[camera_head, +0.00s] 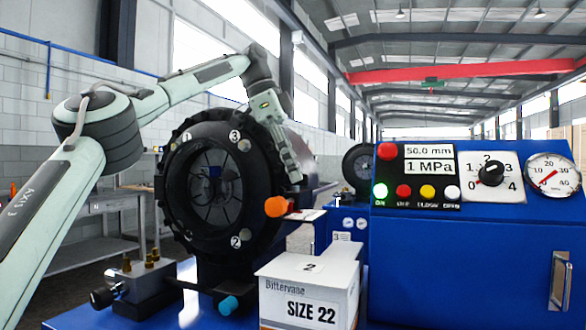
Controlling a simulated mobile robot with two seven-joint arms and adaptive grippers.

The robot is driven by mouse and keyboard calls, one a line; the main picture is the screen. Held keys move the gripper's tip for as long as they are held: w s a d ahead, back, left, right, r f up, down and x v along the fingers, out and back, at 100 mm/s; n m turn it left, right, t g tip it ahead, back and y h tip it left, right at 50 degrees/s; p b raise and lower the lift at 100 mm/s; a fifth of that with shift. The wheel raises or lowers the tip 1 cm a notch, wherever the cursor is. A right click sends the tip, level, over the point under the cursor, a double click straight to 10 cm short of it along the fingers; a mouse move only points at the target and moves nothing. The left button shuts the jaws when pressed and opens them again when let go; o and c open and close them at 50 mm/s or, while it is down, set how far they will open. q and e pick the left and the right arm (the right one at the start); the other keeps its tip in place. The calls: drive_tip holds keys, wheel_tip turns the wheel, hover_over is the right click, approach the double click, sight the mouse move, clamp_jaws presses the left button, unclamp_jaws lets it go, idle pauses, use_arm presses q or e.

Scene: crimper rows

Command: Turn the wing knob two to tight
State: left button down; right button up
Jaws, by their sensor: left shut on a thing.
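I cannot tell which is wing knob two. My left gripper (295,176) points down at the head's right edge, just above the orange knob. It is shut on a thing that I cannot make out. My right gripper is not in view.
A white box (310,290) marked SIZE 22 stands in front. A blue cabinet (465,260) fills the right, with a control panel, dial and gauge (552,177). A block with brass fittings (148,285) sits at lower left. A grey bench (90,205) is behind.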

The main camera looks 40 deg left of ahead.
use_arm(q)
drive_tip(key=c, duration=1.6)
unclamp_jaws()
